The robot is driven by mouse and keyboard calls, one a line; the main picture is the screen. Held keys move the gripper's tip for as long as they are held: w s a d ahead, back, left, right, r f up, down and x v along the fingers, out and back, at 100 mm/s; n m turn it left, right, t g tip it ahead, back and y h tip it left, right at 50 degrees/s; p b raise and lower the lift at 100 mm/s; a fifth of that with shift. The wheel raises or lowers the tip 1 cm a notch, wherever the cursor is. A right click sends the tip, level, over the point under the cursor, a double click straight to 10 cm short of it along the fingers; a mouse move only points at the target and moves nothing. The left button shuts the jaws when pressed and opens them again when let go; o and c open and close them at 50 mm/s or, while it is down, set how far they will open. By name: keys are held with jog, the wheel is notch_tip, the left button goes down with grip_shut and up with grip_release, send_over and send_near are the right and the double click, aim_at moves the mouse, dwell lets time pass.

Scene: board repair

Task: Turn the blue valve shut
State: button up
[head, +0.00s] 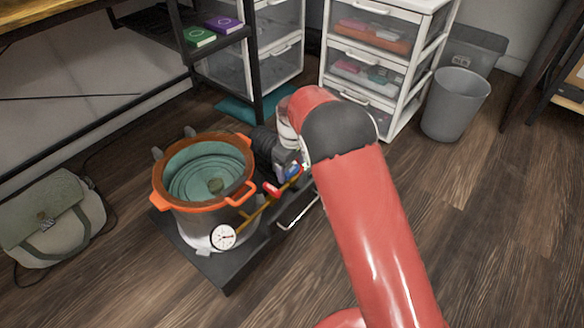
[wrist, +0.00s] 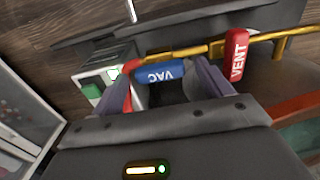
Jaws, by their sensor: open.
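The blue valve handle, marked VAC (wrist: 158,74), lies along the brass pipe in the wrist view, with its lettering upside down. In the head view the blue valve (head: 292,171) shows small beside my red arm. My gripper (wrist: 166,82) is open, with one finger on each side of the blue handle. I cannot tell whether either finger touches it. In the head view my arm hides most of the gripper.
A red VENT handle (wrist: 236,55) stands crosswise on the same pipe, close to my right finger. The orange-rimmed pot (head: 162,190) with a gauge (head: 222,237) is left of the valves. A pump box with a green switch (wrist: 92,91) is near my left finger.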

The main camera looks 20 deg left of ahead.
jog(key=shift+f, duration=0.15)
jog(key=c, duration=1)
jog(key=shift+m, duration=0.4)
jog(key=m+p, duration=0.1)
jog(key=m, duration=0.1)
jog(key=shift+m+p, duration=0.4)
jog(key=m+p, duration=0.1)
jog(key=m, duration=0.4)
jog(key=shift+p, duration=0.3)
jog(key=m+p, duration=0.1)
jog(key=m, duration=0.4)
jog(key=shift+m+p, duration=0.45)
jog(key=shift+m, duration=1.75)
